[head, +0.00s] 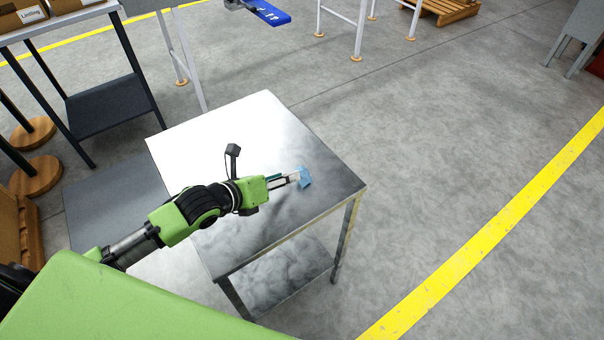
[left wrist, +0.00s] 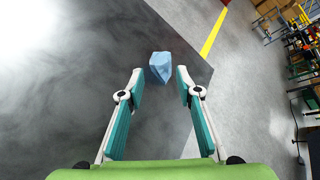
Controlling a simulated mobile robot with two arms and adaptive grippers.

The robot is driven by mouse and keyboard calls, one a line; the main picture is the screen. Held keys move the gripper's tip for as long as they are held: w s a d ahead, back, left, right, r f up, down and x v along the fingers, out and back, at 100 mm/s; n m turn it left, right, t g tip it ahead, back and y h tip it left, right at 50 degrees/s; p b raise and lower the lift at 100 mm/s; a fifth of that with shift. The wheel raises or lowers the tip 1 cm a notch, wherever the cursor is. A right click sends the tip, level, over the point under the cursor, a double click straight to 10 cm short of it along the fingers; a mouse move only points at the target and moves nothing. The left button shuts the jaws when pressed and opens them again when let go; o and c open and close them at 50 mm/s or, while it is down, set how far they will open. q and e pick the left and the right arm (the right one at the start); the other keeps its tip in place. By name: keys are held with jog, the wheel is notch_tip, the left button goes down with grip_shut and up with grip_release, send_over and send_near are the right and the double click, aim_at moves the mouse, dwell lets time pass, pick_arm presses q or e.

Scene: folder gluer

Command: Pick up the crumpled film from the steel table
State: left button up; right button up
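The crumpled film (head: 305,177) is a small light-blue lump near the right edge of the steel table (head: 265,125). In the left wrist view the film (left wrist: 161,67) lies just beyond and between the fingertips, on the table's dark surface (left wrist: 60,110). My left gripper (head: 293,180) reaches over the table from the left, its tips right by the film. In the left wrist view the left gripper (left wrist: 159,78) is open, with a wide gap between its teal-padded fingers and nothing between them. My right gripper is not in view.
A dark-framed rack with boxes (head: 75,5) stands at the upper left. The steel table has a lower shelf (head: 285,280). A yellow floor line (head: 480,235) runs along the right over open grey floor. A wooden pallet (head: 445,10) is at the top.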

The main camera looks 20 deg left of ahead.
aim_at(294, 170)
pick_arm(q)
jog(key=shift+w, duration=0.25)
jog(key=x, duration=0.2)
jog(key=p+x, duration=0.1)
jog(key=x, duration=0.1)
jog(key=shift+w+a+r, duration=0.15)
jog(key=shift+w+r, duration=0.15)
jog(key=shift+r, duration=0.05)
jog(key=shift+w+d+f, duration=0.2)
jog(key=shift+w+f, duration=0.05)
jog(key=shift+w, duration=0.05)
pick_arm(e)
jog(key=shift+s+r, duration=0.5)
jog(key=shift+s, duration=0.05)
pick_arm(q)
jog(key=c, duration=0.5)
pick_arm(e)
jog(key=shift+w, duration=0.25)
